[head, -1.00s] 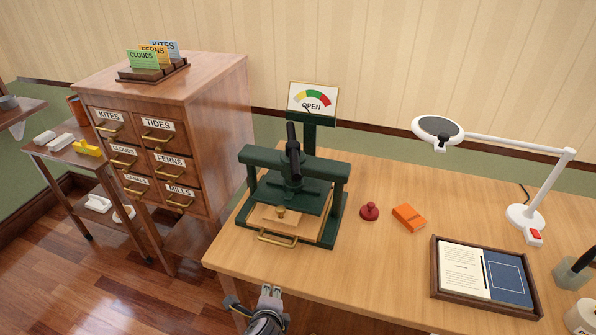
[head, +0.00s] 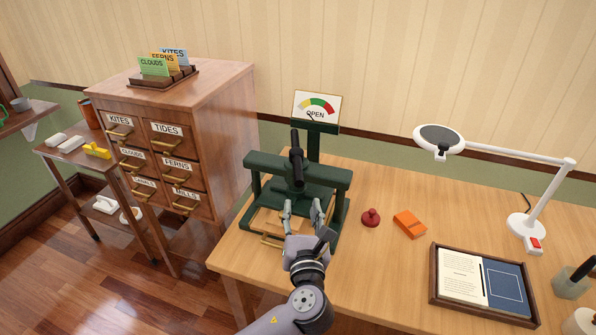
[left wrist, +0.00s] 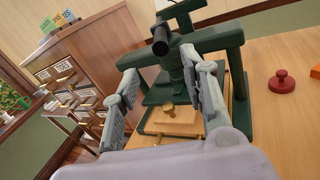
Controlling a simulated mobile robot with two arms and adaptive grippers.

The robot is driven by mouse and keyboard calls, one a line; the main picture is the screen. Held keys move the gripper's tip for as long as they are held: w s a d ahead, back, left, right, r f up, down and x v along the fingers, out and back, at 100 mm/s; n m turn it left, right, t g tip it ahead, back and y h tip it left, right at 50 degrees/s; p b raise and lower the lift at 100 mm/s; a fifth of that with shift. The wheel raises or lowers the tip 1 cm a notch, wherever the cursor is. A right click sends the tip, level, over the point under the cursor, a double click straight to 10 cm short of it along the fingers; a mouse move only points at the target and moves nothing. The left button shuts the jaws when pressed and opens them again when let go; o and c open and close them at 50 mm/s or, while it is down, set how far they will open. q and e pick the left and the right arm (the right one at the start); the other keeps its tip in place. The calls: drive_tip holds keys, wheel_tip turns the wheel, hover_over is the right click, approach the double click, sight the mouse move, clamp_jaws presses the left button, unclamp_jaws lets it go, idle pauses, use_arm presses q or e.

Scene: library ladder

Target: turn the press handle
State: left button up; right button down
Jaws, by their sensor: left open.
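The green press (head: 258,162) stands on the wooden table, with its dark handle (head: 296,158) upright at the top centre. The handle's black end also shows in the left wrist view (left wrist: 160,46). A gauge sign (head: 316,108) behind it reads OPEN. My left gripper (head: 304,208) is open and empty in front of the press, below and nearer than the handle, not touching it as far as I can see. In the left wrist view a wooden block with a brass knob (left wrist: 168,112) lies in the press bed between the fingers. My right gripper is not in view.
A red knobbed stamp (head: 371,218) and an orange block (head: 409,224) lie right of the press. A framed tray (head: 434,276) and a white lamp (head: 524,226) stand further right. A drawer cabinet (head: 222,130) stands to the left.

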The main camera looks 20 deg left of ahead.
sight(298, 173)
use_arm(q)
drive_tip(key=p+x, duration=0.1)
drive_tip(key=x, duration=1.3)
drive_tip(key=shift+w+f, duration=0.1)
drive_tip(key=shift+c, duration=0.5)
clamp_jaws()
